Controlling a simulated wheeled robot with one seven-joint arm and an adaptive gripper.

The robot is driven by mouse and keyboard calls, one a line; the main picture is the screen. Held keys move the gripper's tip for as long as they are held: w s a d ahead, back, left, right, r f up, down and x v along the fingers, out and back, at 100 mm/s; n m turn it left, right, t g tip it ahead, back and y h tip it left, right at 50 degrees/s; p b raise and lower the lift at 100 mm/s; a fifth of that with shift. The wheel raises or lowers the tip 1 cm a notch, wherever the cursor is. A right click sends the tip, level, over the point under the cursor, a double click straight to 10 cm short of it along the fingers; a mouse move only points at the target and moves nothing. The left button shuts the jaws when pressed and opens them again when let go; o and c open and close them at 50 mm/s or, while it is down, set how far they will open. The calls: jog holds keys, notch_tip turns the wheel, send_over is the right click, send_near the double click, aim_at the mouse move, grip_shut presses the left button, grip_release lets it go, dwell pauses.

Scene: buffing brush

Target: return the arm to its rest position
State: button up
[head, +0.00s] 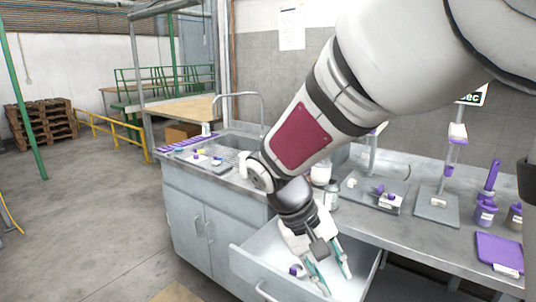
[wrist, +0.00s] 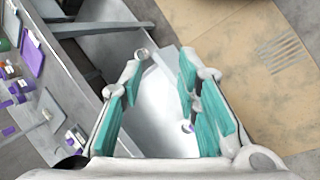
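My gripper (head: 331,267) reaches down over the open drawer (head: 250,262) of the grey lab bench, with its teal-padded fingers apart. In the wrist view my gripper (wrist: 160,95) is open, with a wide empty gap between the fingers and the pale drawer floor (wrist: 165,120) below. A small white and purple item (head: 297,270) lies in the drawer left of the fingers. A small purple and white item also shows in the wrist view (wrist: 188,128), close by the right finger. My arm spans from the upper right of the head view down to the drawer.
The bench top (head: 390,232) holds a jar (head: 331,195), stands, purple bottles (head: 485,212) and a purple tray (head: 499,252) right of my arm. A sink (head: 232,143) with a tall faucet is at the left. The floor at the left is open, with pallets (head: 42,120) farther back.

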jog(key=s+d+r+m+t+y, duration=0.1)
jog(key=s+d+r, duration=0.3)
jog(key=s, duration=0.4)
jog(key=s+d+r+m+t+y+p, duration=0.1)
jog(key=s+d+r+t+y, duration=0.2)
jog(key=s+r, duration=0.3)
jog(key=s+y, duration=0.1)
jog(key=s, duration=0.2)
jog(key=shift+d+t, duration=0.35)
jog(key=shift+t, duration=0.05)
